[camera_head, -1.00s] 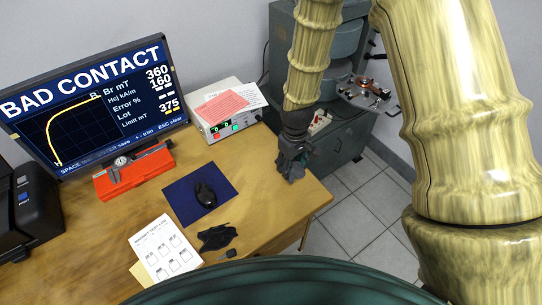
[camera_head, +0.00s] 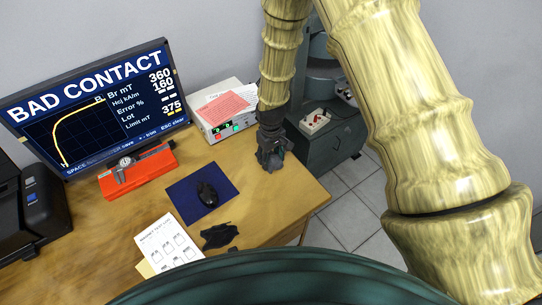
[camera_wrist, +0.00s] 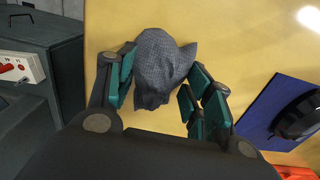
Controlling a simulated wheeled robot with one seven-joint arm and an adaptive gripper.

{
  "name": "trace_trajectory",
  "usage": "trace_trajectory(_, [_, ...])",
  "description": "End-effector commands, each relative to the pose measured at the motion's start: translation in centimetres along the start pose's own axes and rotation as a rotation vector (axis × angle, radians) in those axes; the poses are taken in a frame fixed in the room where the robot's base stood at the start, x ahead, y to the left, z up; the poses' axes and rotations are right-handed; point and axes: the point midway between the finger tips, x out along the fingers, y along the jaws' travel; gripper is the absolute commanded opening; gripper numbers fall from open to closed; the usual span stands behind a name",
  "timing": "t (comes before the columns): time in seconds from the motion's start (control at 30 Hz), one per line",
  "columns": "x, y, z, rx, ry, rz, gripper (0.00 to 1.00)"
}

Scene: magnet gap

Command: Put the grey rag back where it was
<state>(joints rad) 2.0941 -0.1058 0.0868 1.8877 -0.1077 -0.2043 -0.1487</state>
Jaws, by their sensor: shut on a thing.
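The grey rag (camera_wrist: 160,62) is a crumpled, dark grey cloth, seen between my fingers in the wrist view. My gripper (camera_wrist: 163,72) is shut on it, with fingers on both sides of the cloth. In the head view my gripper (camera_head: 271,160) points down over the right part of the wooden desk (camera_head: 290,196), right of the blue mat. The rag is hard to tell from the dark fingers there. I cannot tell whether the rag touches the desk top.
A dark crumpled item (camera_head: 219,236) and a printed sheet (camera_head: 167,242) lie nearer. A grey cabinet (camera_head: 328,140) stands right of the desk.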

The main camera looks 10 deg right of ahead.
Motion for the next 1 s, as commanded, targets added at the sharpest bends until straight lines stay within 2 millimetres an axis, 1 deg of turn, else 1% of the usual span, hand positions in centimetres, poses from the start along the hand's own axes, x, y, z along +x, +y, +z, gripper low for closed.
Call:
trace_trajectory(0.13, [0.59, 0.01, 0.05, 0.0, -0.001, 0.0, 0.28])
trace_trajectory(0.47, [0.94, 0.02, 0.06, 0.0, -0.001, 0.0, 0.28])
trace_trajectory(0.5, [0.95, 0.02, 0.05, 0.0, -0.001, 0.0, 0.53])
trace_trajectory(0.57, [0.89, 0.03, 0.05, 0.0, 0.0, 0.0, 0.64])
trace_trajectory(0.6, [0.89, 0.02, 0.05, 0.0, 0.0, 0.0, 0.71])
trace_trajectory(0.63, [0.89, 0.02, 0.05, 0.0, 0.0, 0.0, 0.73])
trace_trajectory(0.9, [0.87, 0.02, 0.05, 0.0, 0.0, 0.0, 0.73])
trace_trajectory(1.0, [0.53, 0.03, 0.03, 0.0, 0.0, 0.0, 0.73])
